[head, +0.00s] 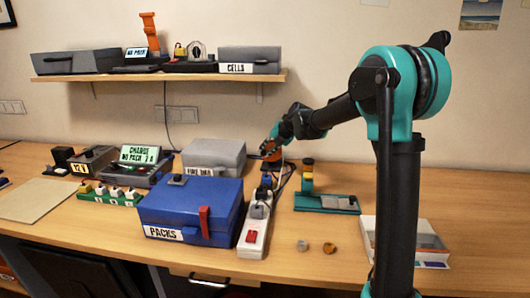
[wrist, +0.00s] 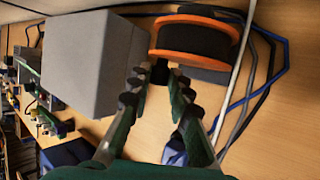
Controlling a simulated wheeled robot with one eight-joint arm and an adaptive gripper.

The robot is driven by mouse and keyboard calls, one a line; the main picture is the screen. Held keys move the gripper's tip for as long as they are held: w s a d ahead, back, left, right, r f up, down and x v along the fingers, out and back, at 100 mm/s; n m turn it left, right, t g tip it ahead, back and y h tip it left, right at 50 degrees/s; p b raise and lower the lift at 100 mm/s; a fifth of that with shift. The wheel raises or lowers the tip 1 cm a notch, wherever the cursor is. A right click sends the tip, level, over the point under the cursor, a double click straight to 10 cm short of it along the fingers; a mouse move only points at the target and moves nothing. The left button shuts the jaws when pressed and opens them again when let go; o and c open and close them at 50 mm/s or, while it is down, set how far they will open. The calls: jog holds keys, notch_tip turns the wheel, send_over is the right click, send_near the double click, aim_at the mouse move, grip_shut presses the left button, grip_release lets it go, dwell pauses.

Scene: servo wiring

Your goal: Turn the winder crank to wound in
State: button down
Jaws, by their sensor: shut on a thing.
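The winder shows in the wrist view as a reel with orange rims (wrist: 196,52) and a dark middle, lying across the top of the picture. In the head view its orange part (head: 271,148) is partly hidden behind my gripper (head: 273,142). A small black knob (wrist: 159,72), which looks like the crank's handle, sits between my fingertips (wrist: 159,82) just in front of the reel. My gripper is shut on this knob. The rest of the crank is hidden, so I cannot tell its angle.
A grey box (head: 214,150) stands close left of the reel and also fills the wrist view's left (wrist: 92,60). Cables (wrist: 262,85) run close right of it. The blue PACKS box (head: 185,212) and a power strip (head: 253,238) stand in front. A teal stand (head: 320,202) is to the right.

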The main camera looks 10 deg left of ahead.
jog(key=shift+d+r+m+y, duration=0.1)
jog(key=shift+d+m+y, duration=0.1)
jog(key=shift+y, duration=0.45)
jog(key=shift+d+m+y, duration=0.15)
jog(key=shift+m+y, duration=0.05)
jog(key=shift+y, duration=0.45)
jog(key=shift+t+y, duration=0.3)
jog(key=c, duration=1.4)
grip_release()
notch_tip(320, 180, up, 10)
